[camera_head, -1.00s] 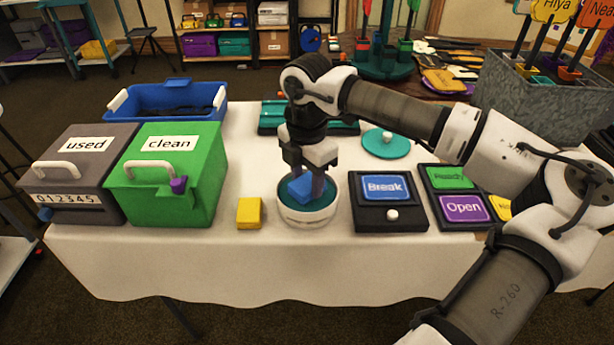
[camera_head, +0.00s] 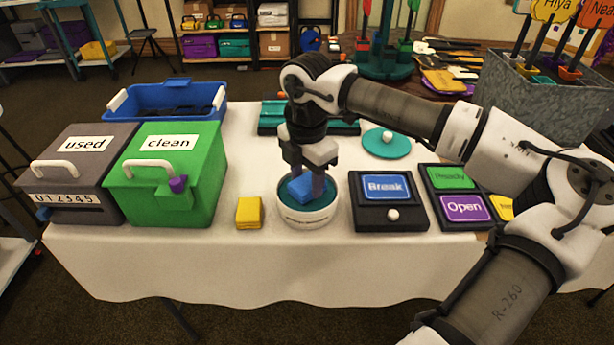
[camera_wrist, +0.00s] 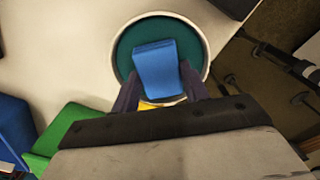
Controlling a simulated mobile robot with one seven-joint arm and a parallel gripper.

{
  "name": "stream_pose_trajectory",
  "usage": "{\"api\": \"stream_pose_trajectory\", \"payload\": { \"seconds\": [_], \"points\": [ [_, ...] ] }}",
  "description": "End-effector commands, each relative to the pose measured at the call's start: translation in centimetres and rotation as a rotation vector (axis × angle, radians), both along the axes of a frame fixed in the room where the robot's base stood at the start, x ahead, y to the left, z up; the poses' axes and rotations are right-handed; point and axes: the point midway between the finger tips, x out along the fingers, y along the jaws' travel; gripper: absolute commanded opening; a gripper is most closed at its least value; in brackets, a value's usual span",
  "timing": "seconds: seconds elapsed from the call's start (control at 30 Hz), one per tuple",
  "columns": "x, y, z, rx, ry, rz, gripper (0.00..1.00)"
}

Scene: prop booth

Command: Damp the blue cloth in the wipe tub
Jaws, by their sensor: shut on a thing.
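The blue cloth (camera_head: 300,188) is a small folded block inside the wipe tub (camera_head: 308,219), a round white tub with a teal inside. My gripper (camera_head: 308,180) points down into the tub and is shut on the cloth. In the wrist view, the cloth (camera_wrist: 156,68) lies between my gripper's fingers (camera_wrist: 158,90), over the teal floor and inside the rim of the tub (camera_wrist: 120,40). I cannot tell how firmly the cloth touches the tub floor.
A yellow cloth (camera_head: 249,212) lies left of the tub. The green "clean" box (camera_head: 180,195) and grey "used" box (camera_head: 70,175) stand farther left, a blue bin (camera_head: 165,88) behind them. A "Break" sign box (camera_head: 388,215) stands close on the right.

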Motion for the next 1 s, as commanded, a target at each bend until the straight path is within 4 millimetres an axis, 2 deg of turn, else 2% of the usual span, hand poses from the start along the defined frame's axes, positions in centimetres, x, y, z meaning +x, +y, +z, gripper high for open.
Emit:
{"api": "stream_pose_trajectory", "payload": {
  "seconds": [0.57,1.0],
  "points": [
    [-0.1,0.0,-0.1,0.000,0.004,0.001,0.26],
    [0.0,0.0,3.1,-0.001,0.002,0.000,0.26]
  ]
}}
